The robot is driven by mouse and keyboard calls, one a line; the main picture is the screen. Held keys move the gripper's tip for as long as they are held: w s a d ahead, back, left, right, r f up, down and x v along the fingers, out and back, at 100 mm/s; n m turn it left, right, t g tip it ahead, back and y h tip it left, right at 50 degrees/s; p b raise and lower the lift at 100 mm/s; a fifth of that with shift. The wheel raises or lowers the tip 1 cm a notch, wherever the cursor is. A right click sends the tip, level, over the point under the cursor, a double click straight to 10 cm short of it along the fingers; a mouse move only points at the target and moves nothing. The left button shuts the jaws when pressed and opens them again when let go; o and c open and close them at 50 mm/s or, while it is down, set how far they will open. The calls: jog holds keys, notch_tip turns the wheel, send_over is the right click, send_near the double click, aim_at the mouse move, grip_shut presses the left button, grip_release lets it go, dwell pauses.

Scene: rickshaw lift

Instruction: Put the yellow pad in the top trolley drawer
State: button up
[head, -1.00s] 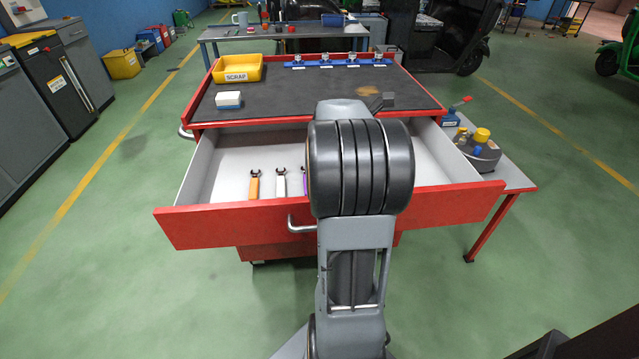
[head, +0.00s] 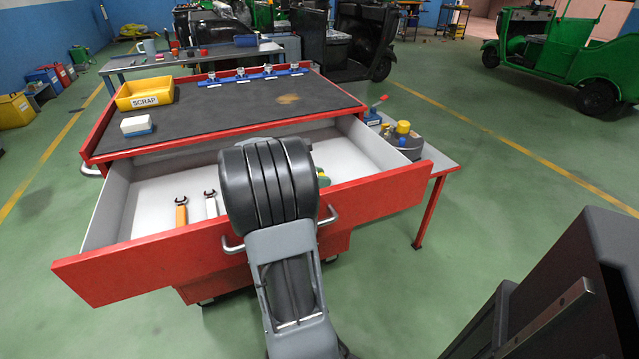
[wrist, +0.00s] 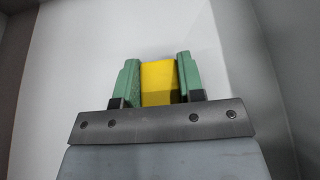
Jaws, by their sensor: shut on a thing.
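The yellow pad (wrist: 160,82) is between the green fingers of my gripper (wrist: 158,68) in the wrist view. The gripper is shut on it. The top trolley drawer (head: 103,277) is pulled open, with a red front and a pale inside. In the wrist view, the pale drawer floor (wrist: 85,50) and a side wall show around the pad. A little of a green finger (head: 323,177) shows at the drawer's right part in the head view. I cannot tell whether the pad touches the floor.
An orange-handled wrench (head: 181,214) and a white one (head: 212,206) lie in the drawer's left part. On the trolley top (head: 225,105) are a yellow scrap bin (head: 145,95) and a white-and-blue block (head: 136,126). A side table (head: 433,160) holds bottles. A dark cabinet-like thing stands front right.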

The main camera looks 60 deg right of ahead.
jog(key=shift+f, duration=0.45)
jog(key=o, duration=0.9)
jog(key=shift+w+a+r, duration=0.1)
jog(key=shift+a+r, duration=0.05)
jog(key=shift+r, duration=0.2)
jog(key=p+v, duration=0.3)
jog(key=v, duration=0.8)
jog(key=shift+w+a, duration=0.15)
jog(key=shift+a, duration=0.05)
